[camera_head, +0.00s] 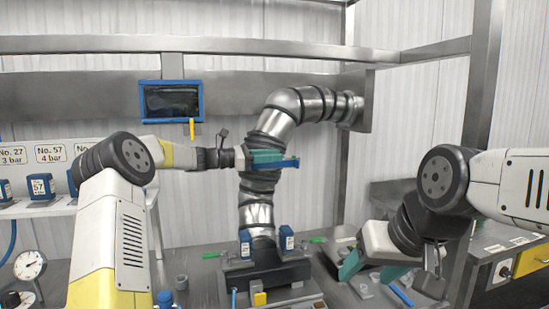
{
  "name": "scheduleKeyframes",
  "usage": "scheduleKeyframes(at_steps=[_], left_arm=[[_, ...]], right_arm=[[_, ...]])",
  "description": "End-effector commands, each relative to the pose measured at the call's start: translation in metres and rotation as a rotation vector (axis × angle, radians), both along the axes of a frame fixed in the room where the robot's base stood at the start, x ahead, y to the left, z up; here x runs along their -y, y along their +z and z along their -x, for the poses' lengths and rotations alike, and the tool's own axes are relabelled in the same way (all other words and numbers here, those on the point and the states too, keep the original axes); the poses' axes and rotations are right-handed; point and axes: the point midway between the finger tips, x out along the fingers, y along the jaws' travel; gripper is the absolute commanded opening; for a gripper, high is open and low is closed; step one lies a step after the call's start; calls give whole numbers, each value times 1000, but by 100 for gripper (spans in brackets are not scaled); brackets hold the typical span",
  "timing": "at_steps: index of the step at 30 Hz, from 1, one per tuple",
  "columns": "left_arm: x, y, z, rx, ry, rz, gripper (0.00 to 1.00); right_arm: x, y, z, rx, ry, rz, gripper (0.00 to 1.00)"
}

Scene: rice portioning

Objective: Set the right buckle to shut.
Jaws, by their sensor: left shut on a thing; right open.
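A dark block (268,272) stands on the bench under the silver jointed pipe. A blue upright piece with a pale face stands on each side of it, a left one (245,243) and a right one (287,240). A green lever (318,240) sticks out to the right. I cannot tell which part is the right buckle or how it is set. My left gripper (270,157), with teal fingers, is shut on a blue bar (280,165) in front of the pipe. My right gripper (372,272) is open and empty, low over the bench right of the block.
The silver pipe (256,215) rises from the block and bends right to the wall. Small clear pieces and a blue stick (401,294) lie near my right gripper. A gauge (29,265) stands at far left. A blue-framed screen (171,101) hangs behind.

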Motion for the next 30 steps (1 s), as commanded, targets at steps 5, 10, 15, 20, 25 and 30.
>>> scheduleKeyframes(at_steps=[5,10,15,20,25,30], left_arm=[[-4,-11,-3,-17,9,-10,0],[-4,-12,-3,-19,10,-10,0],[-4,-12,-3,-18,10,-10,0],[-4,-13,-2,0,10,-16,0],[-4,-17,-1,64,10,-37,0],[-3,-24,0,178,9,-74,0]], right_arm=[[0,0,0,0,0,0,62],[0,0,0,0,0,0,62],[0,0,0,0,0,0,62],[0,0,0,0,0,0,62],[0,0,0,0,0,0,62],[0,0,0,0,0,0,62]])
